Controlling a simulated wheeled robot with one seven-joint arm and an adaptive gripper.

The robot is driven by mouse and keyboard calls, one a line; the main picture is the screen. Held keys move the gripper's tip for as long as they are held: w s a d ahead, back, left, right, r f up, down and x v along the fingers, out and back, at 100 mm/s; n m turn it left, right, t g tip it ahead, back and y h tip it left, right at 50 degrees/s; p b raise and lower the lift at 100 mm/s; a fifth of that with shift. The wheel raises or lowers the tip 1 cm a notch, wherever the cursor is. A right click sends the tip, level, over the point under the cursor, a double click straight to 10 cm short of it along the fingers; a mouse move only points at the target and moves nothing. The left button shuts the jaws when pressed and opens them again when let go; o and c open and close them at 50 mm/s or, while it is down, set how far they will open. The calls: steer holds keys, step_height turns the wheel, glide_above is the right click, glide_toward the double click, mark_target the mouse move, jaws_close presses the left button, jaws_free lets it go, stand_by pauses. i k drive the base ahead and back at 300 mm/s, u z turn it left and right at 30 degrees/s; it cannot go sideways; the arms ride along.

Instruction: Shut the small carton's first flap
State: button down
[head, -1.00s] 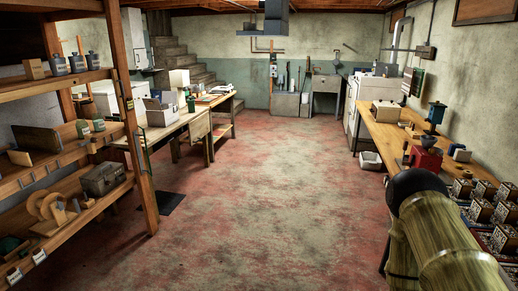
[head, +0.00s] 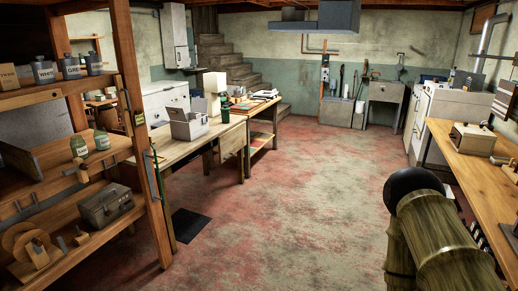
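A small open carton (head: 184,129), pale grey, stands on the wooden table on the left in the head view. Its top looks open with at least one flap raised, but it is too small to tell each flap apart. My gripper is not in view. Only part of my arm shows at the lower right, well apart from the carton, with open floor between.
The wooden table (head: 178,152) also bears a dark green canister (head: 224,110) and a pale upright box (head: 214,88). A wooden shelf rack (head: 150,190) stands at the near left. A dark mat (head: 187,225) lies before the table. The red-grey floor (head: 310,190) is clear in the middle.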

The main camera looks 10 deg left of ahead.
mark_target(176, 114)
steer(key=u, duration=0.6)
steer(key=i, duration=1.9)
steer(key=u, duration=0.7)
